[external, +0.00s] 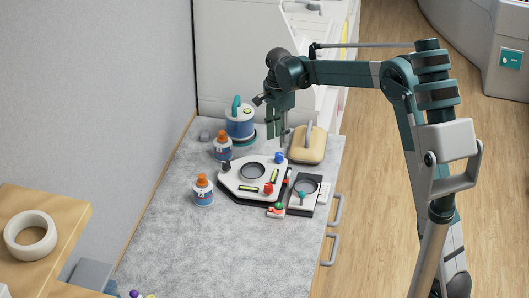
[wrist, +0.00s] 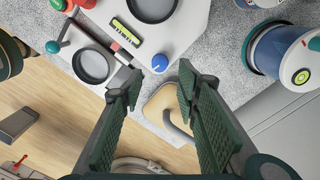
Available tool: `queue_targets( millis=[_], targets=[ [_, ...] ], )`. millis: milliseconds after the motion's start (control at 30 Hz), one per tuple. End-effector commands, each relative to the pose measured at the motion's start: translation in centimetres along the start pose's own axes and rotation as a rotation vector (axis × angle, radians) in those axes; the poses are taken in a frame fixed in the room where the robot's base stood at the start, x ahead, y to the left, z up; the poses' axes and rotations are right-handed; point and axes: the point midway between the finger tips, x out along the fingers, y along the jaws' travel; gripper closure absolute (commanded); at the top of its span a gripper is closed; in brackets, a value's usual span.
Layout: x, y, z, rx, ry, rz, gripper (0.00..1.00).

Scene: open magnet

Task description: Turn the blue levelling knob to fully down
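The blue levelling knob (external: 279,157) sits at the back right corner of a white levelling plate (external: 236,184). In the wrist view the knob (wrist: 160,63) shows near the upper centre with a pale mark on its top, and the plate (wrist: 190,22) lies above it. My gripper (external: 277,139) is above the bench, over the area just behind the knob. In the wrist view its dark green ribbed fingers (wrist: 160,76) are spread with nothing between them. The knob appears just beyond the fingertips, apart from them. The gap in height cannot be told.
A tan block with a grey handle (external: 307,146) stands right of the knob. A round-lens device (external: 304,193) is at the plate's right. A blue-and-white canister (external: 240,124) and orange-capped bottles (external: 203,190) stand left. A red knob (external: 268,188) is on the plate. The front bench is clear.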

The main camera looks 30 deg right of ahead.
Motion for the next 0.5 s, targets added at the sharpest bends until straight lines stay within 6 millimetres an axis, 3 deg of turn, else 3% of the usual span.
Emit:
queue_targets(
  millis=[200, 500],
  targets=[
    [-3.2, 0.0, 0.0, 0.000, 0.000, 0.000, 0.68],
    [-5.2, 0.0, 0.0, 0.000, 0.000, 0.000, 0.68]
  ],
)
